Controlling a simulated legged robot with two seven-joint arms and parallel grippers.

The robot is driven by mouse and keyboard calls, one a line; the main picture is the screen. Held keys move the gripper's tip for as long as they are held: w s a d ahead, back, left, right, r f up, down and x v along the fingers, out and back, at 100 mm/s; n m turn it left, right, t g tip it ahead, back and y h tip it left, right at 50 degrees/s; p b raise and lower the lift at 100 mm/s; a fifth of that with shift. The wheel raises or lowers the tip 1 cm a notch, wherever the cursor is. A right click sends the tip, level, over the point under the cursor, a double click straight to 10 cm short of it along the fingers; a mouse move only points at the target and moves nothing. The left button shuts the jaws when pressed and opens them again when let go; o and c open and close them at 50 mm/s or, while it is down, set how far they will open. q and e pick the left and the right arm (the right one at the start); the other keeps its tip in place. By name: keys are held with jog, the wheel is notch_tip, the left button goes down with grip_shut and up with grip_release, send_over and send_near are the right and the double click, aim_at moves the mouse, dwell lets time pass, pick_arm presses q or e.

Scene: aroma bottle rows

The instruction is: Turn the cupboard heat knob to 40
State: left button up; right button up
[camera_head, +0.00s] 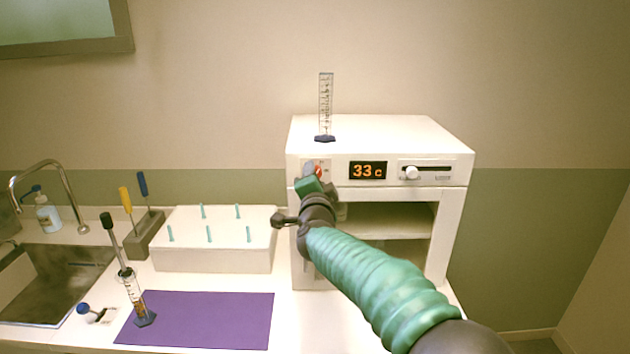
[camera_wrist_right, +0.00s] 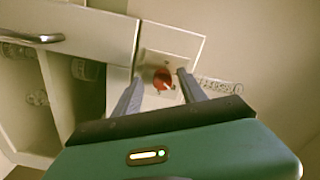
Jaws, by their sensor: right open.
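The white cupboard (camera_head: 385,132) stands on the counter at the right, and its orange display (camera_head: 367,171) reads 33 c. The red heat knob (camera_head: 318,171) is on the upper left of its front, partly hidden by my right gripper (camera_head: 311,176). In the right wrist view the knob (camera_wrist_right: 163,80) shows between the two fingers of my right gripper (camera_wrist_right: 160,76). The fingers are open with a gap on both sides of the knob. How deep the fingertips reach is hard to tell. My left gripper is not in view.
A slider (camera_head: 411,173) is right of the display, and the cupboard's lower compartment is open. A graduated cylinder (camera_head: 325,105) stands on top. Left are a white pegged box (camera_head: 212,256), a purple mat (camera_head: 215,320), another cylinder (camera_head: 135,298) and a sink (camera_head: 50,285).

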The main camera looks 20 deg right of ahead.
jog(key=b+v, duration=0.2)
jog(key=v, duration=1.4)
jog(key=shift+s, duration=0.35)
jog(key=shift+a, duration=0.1)
jog(key=s+a+f+n+g+y+p, duration=0.1)
jog(key=s+f+n+g+y, duration=0.15)
jog(key=f+n, duration=0.45)
jog(key=s+a+f+n+g+y, duration=0.1)
jog(key=f+n+g+y, duration=0.15)
jog(key=f, duration=0.85)
jog(key=s+d+f+n+g, duration=0.1)
jog(key=s+f+n+g, duration=0.1)
jog(key=s+f, duration=0.4)
jog(key=s+d+f+n+g, duration=0.2)
jog(key=s+f+g, duration=0.2)
jog(key=s+f, duration=0.2)
jog(key=s+d+f+n+g+p, duration=0.1)
jog(key=s+f+n+g, duration=0.1)
jog(key=s+f, duration=0.4)
jog(key=s+g, duration=0.1)
jog(key=s, duration=0.2)
jog(key=shift+s+d+g, duration=0.2)
jog(key=shift+d+g, duration=0.15)
jog(key=shift+g, duration=0.05)
